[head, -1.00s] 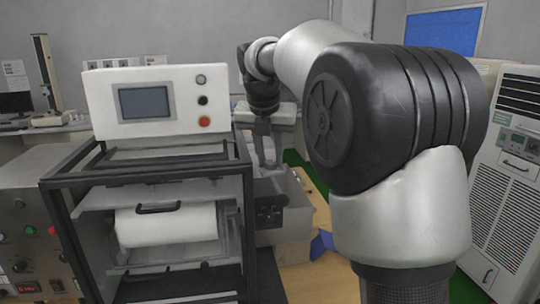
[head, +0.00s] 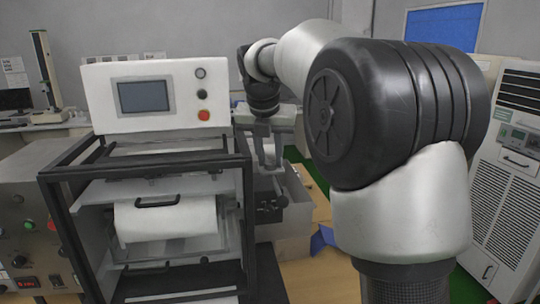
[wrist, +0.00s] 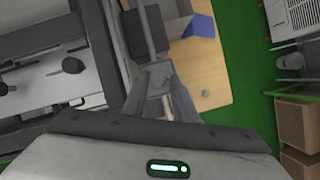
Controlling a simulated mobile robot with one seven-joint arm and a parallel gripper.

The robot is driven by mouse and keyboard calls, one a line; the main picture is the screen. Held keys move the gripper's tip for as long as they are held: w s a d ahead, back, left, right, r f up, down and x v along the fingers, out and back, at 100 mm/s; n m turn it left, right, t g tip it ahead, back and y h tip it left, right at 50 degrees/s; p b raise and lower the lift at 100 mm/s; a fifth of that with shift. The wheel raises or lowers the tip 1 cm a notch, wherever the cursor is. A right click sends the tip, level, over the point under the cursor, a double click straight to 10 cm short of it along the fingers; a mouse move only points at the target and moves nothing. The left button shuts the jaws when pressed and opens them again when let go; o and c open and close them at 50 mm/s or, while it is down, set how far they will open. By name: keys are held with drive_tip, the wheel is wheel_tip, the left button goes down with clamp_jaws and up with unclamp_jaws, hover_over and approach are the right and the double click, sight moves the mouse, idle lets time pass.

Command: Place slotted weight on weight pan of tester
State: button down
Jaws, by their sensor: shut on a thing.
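My gripper (head: 267,163) hangs fingers down beside the right side of the tester (head: 150,95), a white and black machine with a small screen. In the wrist view my gripper (wrist: 158,82) has its two grey fingers closed on a small grey piece, which I take to be the slotted weight (wrist: 158,74). Its slot cannot be made out, and the fingers cover its sides. I cannot pick out the weight pan for certain in either view. The held piece is above the gap between the tester and a wooden surface; contact below cannot be told.
A black frame (head: 245,215) edges the tester close to my gripper. A grey box-like unit (head: 295,205) stands right of it. A white cabinet (head: 510,170) stands far right.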

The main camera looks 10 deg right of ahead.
drive_tip(key=c, duration=1.3)
unclamp_jaws()
drive_tip(key=shift+r, duration=0.1)
drive_tip(key=shift+c, duration=0.2)
drive_tip(key=p+v, duration=0.2)
drive_tip(key=v, duration=1.5)
drive_tip(key=shift+r, duration=0.2)
